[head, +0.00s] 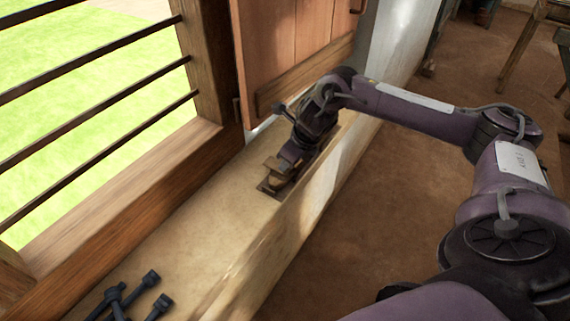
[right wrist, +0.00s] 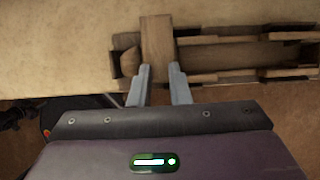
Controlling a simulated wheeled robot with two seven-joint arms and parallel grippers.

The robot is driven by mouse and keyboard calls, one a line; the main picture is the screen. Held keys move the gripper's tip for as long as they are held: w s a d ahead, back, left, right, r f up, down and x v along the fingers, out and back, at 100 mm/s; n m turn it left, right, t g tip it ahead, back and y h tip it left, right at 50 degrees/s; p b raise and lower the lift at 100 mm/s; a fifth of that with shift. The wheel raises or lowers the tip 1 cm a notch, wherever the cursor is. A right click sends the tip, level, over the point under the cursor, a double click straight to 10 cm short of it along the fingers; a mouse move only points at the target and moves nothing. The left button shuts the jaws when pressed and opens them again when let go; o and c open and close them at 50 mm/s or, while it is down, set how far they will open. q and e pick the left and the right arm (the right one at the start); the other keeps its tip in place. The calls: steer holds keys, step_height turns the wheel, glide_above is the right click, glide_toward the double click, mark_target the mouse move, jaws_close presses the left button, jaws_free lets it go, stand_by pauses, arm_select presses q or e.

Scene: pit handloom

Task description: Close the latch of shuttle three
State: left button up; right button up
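A wooden shuttle (right wrist: 225,41) with a long open slot lies on the pale ledge. In the head view its near end (head: 266,188) shows below my right gripper (head: 284,172); the rest is mostly hidden. No number is readable on it. A wooden block, apparently the latch (right wrist: 158,38), lies across the shuttle in the right wrist view. My right gripper's two fingers (right wrist: 160,68) stand apart at the block's near end, one toward each side. Whether they touch it cannot be told. My left gripper is not in view.
Several dark rods with knobbed ends (head: 150,279) lie at the near left of the ledge (head: 205,225). A barred window (head: 100,90) and a wooden shutter (head: 290,45) border the ledge. The ledge is clear between rods and shuttle. Brown floor (head: 350,230) lies right.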

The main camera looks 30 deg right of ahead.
steer(key=shift+x, duration=1)
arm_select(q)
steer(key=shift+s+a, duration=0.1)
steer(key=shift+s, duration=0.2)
arm_select(e)
steer(key=shift+f, duration=0.15)
steer(key=shift+c, duration=0.3)
jaws_close()
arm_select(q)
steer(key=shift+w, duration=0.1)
